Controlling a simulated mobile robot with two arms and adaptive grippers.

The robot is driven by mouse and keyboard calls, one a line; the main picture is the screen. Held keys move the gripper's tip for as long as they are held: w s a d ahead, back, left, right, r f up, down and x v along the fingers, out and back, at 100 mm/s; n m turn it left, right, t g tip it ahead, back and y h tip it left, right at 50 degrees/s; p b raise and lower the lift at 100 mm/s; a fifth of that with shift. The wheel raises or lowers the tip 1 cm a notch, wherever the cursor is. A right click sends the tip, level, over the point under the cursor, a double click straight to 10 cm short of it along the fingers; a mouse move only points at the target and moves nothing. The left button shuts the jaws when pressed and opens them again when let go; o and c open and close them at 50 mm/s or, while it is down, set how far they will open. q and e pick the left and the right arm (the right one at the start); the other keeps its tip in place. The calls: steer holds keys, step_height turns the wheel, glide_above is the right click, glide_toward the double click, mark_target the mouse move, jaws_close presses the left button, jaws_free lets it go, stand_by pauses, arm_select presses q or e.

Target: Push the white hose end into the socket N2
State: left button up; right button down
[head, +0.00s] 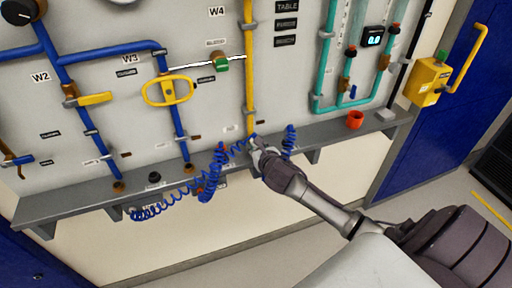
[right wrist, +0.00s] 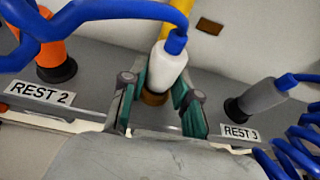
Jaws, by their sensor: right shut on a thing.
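The white hose end (right wrist: 167,68), with a blue hose at its top, stands between the fingers of my right gripper (right wrist: 162,100) in the right wrist view. The gripper is shut on it. A brown ring (right wrist: 154,98) shows just below the white end; I cannot tell whether the two touch. In the head view my right gripper (head: 258,148) is at the shelf, near the foot of the yellow pipe (head: 250,75), and hides most of the white end. I can read no N2 label, so I cannot tell which socket is N2. My left gripper is not in view.
An orange hose end (right wrist: 58,48) stands at REST 2 and a grey one (right wrist: 262,98) at REST 3, close on either side. Coiled blue hoses (head: 208,180) hang before the grey shelf (head: 70,205). A red cup-like thing (head: 355,119) is farther right.

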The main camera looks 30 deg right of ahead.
steer(key=shift+s+f, duration=0.15)
steer(key=shift+f, duration=0.25)
steer(key=c, duration=0.8)
jaws_free()
steer(key=shift+o, duration=0.2)
steer(key=shift+r, duration=0.1)
steer(key=v, duration=1.2)
steer(key=s+d+f+m+g, duration=0.15)
steer(key=s+f+m, duration=0.3)
steer(key=f, duration=0.65)
steer(key=s+f+m+g+y, duration=0.1)
steer(key=s+f+m+g, duration=0.2)
steer(key=f+m, duration=0.55)
steer(key=s+f+m+g, duration=0.2)
steer(key=s+f, duration=0.2)
steer(key=f, duration=0.9)
steer(key=s+a+f+m+g, duration=0.2)
steer(key=s+a+f+m, duration=0.2)
steer(key=s, duration=0.5)
steer(key=s+a+f+m+g+y, duration=0.1)
steer(key=s+a+f+m+g, duration=0.1)
steer(key=s+a+f+m, duration=0.2)
steer(key=s+a+f+m+g+y, duration=0.1)
steer(key=s+a+f+m, duration=0.3)
steer(key=s, duration=1.2)
step_height(320, 180, down, 6)
steer(key=m+g, duration=0.1)
steer(key=m, duration=0.2)
steer(key=shift+a+f+m, duration=0.25)
steer(key=shift+m, duration=0.15)
